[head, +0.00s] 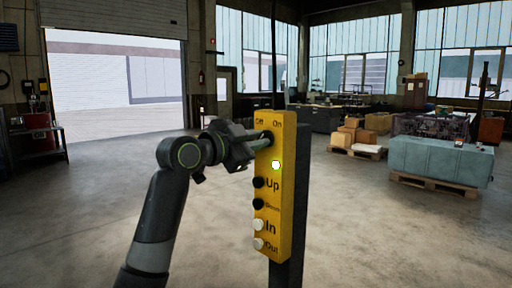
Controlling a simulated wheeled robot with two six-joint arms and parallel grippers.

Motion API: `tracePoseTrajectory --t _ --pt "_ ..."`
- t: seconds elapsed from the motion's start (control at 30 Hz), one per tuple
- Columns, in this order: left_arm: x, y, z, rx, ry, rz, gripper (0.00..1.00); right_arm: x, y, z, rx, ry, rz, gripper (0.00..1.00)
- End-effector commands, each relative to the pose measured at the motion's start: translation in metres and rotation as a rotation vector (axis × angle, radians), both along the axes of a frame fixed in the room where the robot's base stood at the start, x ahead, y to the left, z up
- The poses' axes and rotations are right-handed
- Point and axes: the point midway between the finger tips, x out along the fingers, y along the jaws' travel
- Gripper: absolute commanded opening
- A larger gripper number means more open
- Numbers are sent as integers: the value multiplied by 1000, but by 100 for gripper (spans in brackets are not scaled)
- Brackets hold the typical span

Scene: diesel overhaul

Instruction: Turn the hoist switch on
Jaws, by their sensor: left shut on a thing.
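The yellow hoist control box (287,200) stands upright on a dark post (300,180) in the middle of the head view. Its top is marked "Off" on the left and "On" on the right, with the switch (267,135) just below, partly hidden by my gripper. My left gripper (258,141) comes in from the left and is shut on the switch at the top of the box. Below it a round lamp or button (276,165) looks bright. Black buttons marked "Up" and "Down" and white ones marked "In" and "Out" follow downwards. My right gripper is not in view.
A pallet with cardboard boxes (350,136) and a large blue-grey covered block (432,160) on a pallet stand at the right behind. A red item (38,121) on a bench is at far left. The concrete floor around the post is clear.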

Motion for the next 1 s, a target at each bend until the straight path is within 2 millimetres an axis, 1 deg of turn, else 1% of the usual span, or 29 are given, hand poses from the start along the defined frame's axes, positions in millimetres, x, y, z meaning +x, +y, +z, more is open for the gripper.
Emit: tracePoseTrajectory --t 0.03,0.2,0.73,0.77,0.8,0.9,1.0 --pt "0 0 -3 15 -10 -1 0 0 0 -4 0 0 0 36" --pt "0 0 -3 46 -41 -1 0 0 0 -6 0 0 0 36" --pt "0 0 -2 61 -54 -1 0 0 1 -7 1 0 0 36" --pt "0 0 -2 61 -54 -1 18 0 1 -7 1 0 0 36" --pt "0 0 -2 61 -54 -1 24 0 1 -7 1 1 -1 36" --pt "0 0 -2 60 -55 -1 36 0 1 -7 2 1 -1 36" --pt "0 0 -1 59 -56 -1 36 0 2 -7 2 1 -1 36"
